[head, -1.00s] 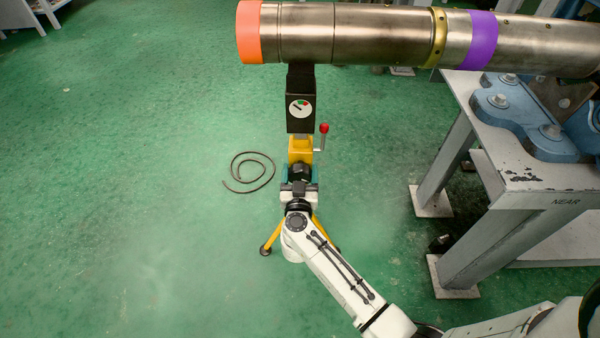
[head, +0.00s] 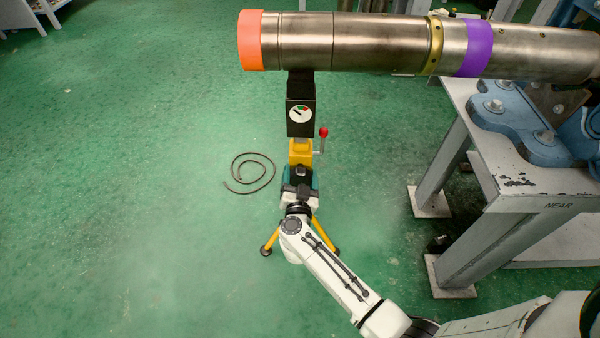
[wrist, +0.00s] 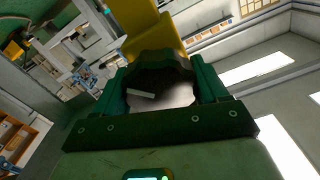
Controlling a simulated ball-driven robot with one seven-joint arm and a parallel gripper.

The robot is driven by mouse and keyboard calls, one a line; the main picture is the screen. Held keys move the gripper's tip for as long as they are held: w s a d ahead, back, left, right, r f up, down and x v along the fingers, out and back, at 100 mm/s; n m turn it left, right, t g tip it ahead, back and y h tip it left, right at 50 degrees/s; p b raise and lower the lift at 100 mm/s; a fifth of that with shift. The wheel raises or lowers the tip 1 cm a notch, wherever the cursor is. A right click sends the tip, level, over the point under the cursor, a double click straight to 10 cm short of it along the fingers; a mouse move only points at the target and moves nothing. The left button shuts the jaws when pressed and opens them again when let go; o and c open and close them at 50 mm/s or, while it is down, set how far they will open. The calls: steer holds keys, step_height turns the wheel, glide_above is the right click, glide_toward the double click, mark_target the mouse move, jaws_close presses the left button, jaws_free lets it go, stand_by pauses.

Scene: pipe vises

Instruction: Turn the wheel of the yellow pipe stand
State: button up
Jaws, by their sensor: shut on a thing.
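The yellow pipe stand (head: 301,152) stands under the pipe's left end. Its splayed yellow legs rest on the floor, and a black head with a round dial (head: 300,114) sits above the yellow body. The stand's dark wheel (wrist: 160,66) is scalloped and carries a pale mark in the wrist view. My gripper (head: 300,180) is shut on the wheel from the near side, one teal finger on each side of it. The gripper (wrist: 163,76) covers much of the wheel in the head view.
The steel pipe (head: 385,43), with orange and purple bands, runs across the top. A red-knobbed lever (head: 323,133) juts from the stand's right side. A grey table (head: 510,160) with blue vise parts stands right. A cable coil (head: 250,173) lies left on open green floor.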

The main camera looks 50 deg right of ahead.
steer(key=m+p, duration=0.1)
steer(key=m, duration=0.2)
steer(key=shift+m, duration=0.4)
steer(key=m, duration=0.3)
steer(key=shift+m, duration=0.3)
steer(key=m, duration=0.3)
steer(key=shift+m, duration=0.4)
steer(key=m, duration=0.4)
steer(key=shift+f, duration=0.1)
steer(key=m+b, duration=0.1)
steer(key=m, duration=0.4)
steer(key=shift+b, duration=0.35)
steer(key=m+b, duration=0.1)
steer(key=m, duration=0.2)
steer(key=shift+f+m, duration=0.1)
steer(key=shift+m, duration=0.2)
steer(key=m+b, duration=0.1)
steer(key=m, duration=0.2)
steer(key=shift+m+b, duration=0.3)
steer(key=shift+b, duration=0.1)
steer(key=shift+m+b, duration=0.8)
steer(key=shift+m, duration=1.1)
